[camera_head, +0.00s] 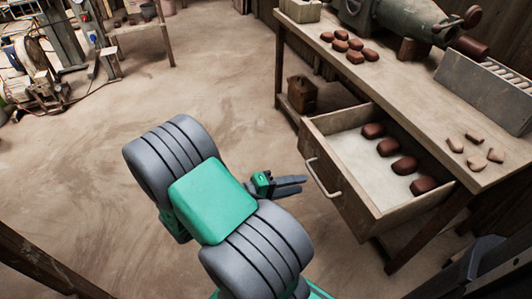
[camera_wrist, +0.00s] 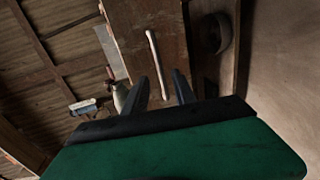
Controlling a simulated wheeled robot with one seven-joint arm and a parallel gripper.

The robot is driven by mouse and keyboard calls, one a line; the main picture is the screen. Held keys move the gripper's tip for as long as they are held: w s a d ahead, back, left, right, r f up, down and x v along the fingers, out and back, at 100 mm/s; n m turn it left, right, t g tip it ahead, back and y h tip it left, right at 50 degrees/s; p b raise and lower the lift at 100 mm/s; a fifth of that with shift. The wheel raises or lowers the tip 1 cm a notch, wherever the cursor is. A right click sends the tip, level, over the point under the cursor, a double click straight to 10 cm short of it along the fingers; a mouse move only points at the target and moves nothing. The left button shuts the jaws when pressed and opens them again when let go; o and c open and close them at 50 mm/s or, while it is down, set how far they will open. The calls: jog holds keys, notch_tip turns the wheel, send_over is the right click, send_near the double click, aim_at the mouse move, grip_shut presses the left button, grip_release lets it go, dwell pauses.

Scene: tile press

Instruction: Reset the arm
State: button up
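My arm, with grey ribbed joints and a green cover, fills the lower middle of the head view. My gripper (camera_head: 302,182) is beside the open drawer's front, left of its handle. The drawer (camera_head: 323,142) is pulled out from the wooden workbench and holds several reddish-brown pieces (camera_head: 388,147) in a row. Its handle (camera_head: 323,178) also shows in the wrist view as a pale bar (camera_wrist: 157,65). I cannot tell any contact between gripper and handle.
On the workbench (camera_head: 420,93) lie several brown pieces (camera_head: 355,57), small tan fragments (camera_head: 476,155), a grey slotted block (camera_head: 478,88) and a green-grey machine (camera_head: 400,15). A small wooden box (camera_head: 302,94) is below. Bare floor (camera_head: 90,170) lies left; equipment (camera_head: 45,85) stands at far left.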

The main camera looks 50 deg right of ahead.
jog(key=w+a+r+n+t+y+p, duration=0.1)
jog(key=w+a+r+t+y+p, duration=0.55)
jog(key=w+a+r+p, duration=0.75)
jog(key=w+a+r+n+t+y+p, duration=0.2)
jog(key=a+r+n+t+y+p, duration=0.3)
jog(key=a+r+p, duration=0.8)
jog(key=a+r+y, duration=0.1)
jog(key=a+r, duration=0.2)
jog(key=r, duration=0.4)
jog(key=shift+a+n+y, duration=0.3)
jog(key=shift+a+y, duration=0.05)
